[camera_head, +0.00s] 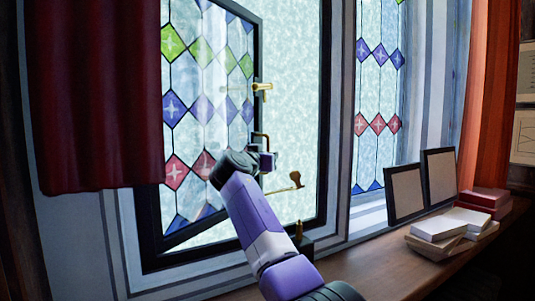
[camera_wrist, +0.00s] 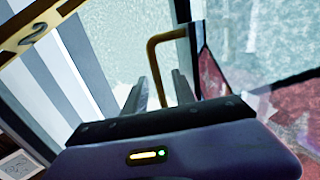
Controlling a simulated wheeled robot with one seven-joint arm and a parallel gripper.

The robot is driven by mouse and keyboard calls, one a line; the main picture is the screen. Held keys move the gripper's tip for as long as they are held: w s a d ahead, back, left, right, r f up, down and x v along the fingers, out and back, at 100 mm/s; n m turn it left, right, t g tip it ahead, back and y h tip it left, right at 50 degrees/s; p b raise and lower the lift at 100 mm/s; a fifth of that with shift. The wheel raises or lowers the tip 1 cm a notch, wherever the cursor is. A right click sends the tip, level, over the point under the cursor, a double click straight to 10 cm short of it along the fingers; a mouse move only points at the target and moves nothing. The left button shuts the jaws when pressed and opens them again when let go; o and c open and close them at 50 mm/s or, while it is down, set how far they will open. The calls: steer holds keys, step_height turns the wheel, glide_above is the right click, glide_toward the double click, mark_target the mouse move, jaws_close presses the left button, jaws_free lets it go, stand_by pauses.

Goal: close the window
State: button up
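The window sash (camera_head: 257,45) has a dark frame and stained glass with green, blue and red diamonds. It stands swung open at an angle to the dark outer window frame (camera_head: 324,120). A bent brass handle (camera_head: 262,135) is on the sash's free edge; it also shows in the wrist view (camera_wrist: 152,48). My gripper (camera_head: 264,158) is at this handle. In the wrist view my gripper's fingers (camera_wrist: 160,86) are apart, with the handle's bar between them and gaps beside it. Another brass fitting (camera_head: 262,87) sits higher on the sash edge.
A brass lever (camera_head: 296,180) shows right of my gripper. A dark red curtain (camera_head: 95,95) covers the upper left. Another stained-glass pane (camera_head: 378,90) is at right.

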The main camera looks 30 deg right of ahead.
steer(key=shift+w+d, duration=0.2)
steer(key=shift+d, duration=0.05)
jaws_close()
stand_by(1.4)
